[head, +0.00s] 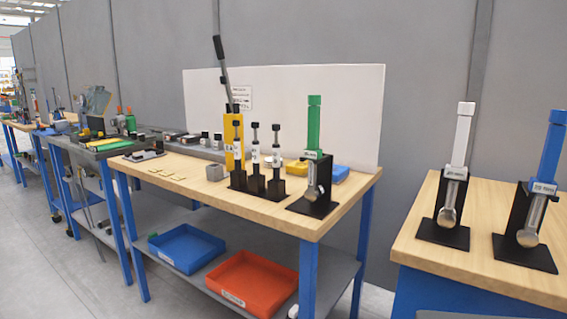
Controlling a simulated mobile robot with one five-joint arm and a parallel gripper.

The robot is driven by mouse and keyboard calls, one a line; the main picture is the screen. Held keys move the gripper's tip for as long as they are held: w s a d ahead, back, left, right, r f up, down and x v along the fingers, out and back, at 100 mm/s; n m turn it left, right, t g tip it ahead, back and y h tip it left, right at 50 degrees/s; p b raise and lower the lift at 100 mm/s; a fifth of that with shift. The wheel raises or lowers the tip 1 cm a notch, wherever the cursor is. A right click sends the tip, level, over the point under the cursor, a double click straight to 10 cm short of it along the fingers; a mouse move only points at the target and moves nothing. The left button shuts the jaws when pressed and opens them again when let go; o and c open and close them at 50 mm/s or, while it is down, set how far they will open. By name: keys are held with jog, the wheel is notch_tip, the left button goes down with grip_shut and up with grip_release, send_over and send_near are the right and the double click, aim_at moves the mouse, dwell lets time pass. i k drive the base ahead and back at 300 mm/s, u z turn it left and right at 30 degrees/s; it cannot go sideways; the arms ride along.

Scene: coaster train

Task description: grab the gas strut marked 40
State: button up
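Three dark upright struts stand side by side in black bases on the wooden workbench (335,207): a left strut (237,147), a middle strut (255,153) and a right strut (276,160). They look like the gas struts. Each seems to carry a small pale label, but the print is too small to read, so I cannot tell which is marked 40. My gripper is not in view.
A green-handled tool (313,127) on a black stand is right of the struts. A yellow lever press (234,130) stands behind them. A blue tray (187,248) and orange tray (252,283) lie on the lower shelf. A second bench (415,220) is at right.

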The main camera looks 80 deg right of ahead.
aim_at(254, 125)
jog(key=z, duration=0.35)
jog(key=i, duration=1)
jog(key=u, duration=0.1)
